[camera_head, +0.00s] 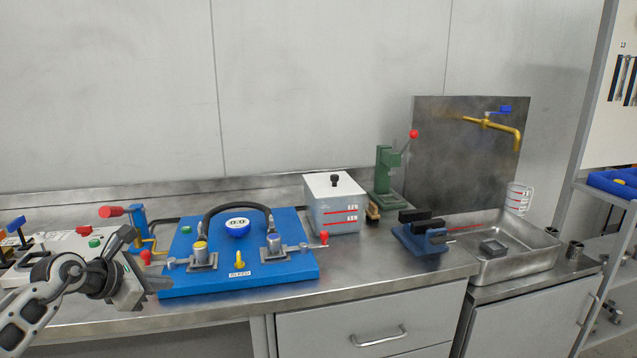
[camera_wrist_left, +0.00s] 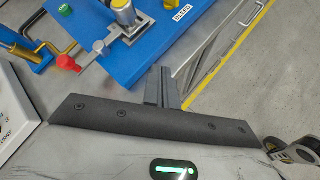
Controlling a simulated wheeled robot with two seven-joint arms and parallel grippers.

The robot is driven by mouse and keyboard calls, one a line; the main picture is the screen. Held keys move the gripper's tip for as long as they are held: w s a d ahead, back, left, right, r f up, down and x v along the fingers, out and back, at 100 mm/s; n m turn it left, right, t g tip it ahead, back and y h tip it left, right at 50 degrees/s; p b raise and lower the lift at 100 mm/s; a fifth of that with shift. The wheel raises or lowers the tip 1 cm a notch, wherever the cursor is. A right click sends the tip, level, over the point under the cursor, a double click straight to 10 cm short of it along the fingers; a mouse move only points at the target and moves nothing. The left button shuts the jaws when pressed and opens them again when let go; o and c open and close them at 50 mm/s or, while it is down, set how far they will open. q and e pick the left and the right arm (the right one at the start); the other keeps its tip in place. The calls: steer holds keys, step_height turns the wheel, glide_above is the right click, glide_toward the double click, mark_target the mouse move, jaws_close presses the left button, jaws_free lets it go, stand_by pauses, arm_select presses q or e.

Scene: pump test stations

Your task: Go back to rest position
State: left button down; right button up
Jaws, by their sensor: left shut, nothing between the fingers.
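My left gripper (camera_head: 158,284) is at the lower left of the head view, in front of the left end of the blue pump board (camera_head: 240,283). Its fingers are together with nothing between them. In the left wrist view the closed fingers (camera_wrist_left: 163,88) point toward the near edge of the blue board (camera_wrist_left: 165,52), apart from any object as far as I can tell.
The board carries a black hose (camera_head: 238,208), valves and a yellow bleed knob (camera_head: 239,262). A white tank (camera_head: 334,203), green press (camera_head: 384,170), blue vise (camera_head: 422,237) and steel sink (camera_head: 515,260) stand to the right. A red-handled blue pump (camera_head: 140,222) stands left. Floor is free before the bench.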

arm_select(q)
steer(key=s+d+f+n+t+h, duration=0.2)
steer(key=s+d+n+h, duration=0.1)
steer(key=s+d+n, duration=0.4)
steer(key=s+d+f+n+t+h, duration=0.25)
steer(key=d+n, duration=0.25)
steer(key=d, duration=0.4)
steer(key=s+f+n+g+y, duration=0.1)
steer(key=s+f+n, duration=0.4)
steer(key=n, duration=0.5)
steer(key=s+f+n+g+y, duration=0.1)
steer(key=s+f+n+y, duration=0.3)
steer(key=s+n, duration=0.6)
steer(key=s+f+n+g+y, duration=0.1)
steer(key=s+f+n+y, duration=0.1)
steer(key=s+f+n, duration=0.4)
steer(key=s+d+n, duration=0.1)
steer(key=s+n, duration=0.1)
steer(key=n, duration=0.3)
steer(key=shift+f+y, duration=0.25)
steer(key=shift+y, duration=0.1)
arm_select(e)
steer(key=shift+s+d+f, duration=0.2)
steer(key=shift+f, duration=0.4)
steer(key=shift+s+d+f, duration=0.15)
steer(key=shift+s+f, duration=0.05)
steer(key=shift+f, duration=0.35)
arm_select(q)
steer(key=shift+g, duration=0.25)
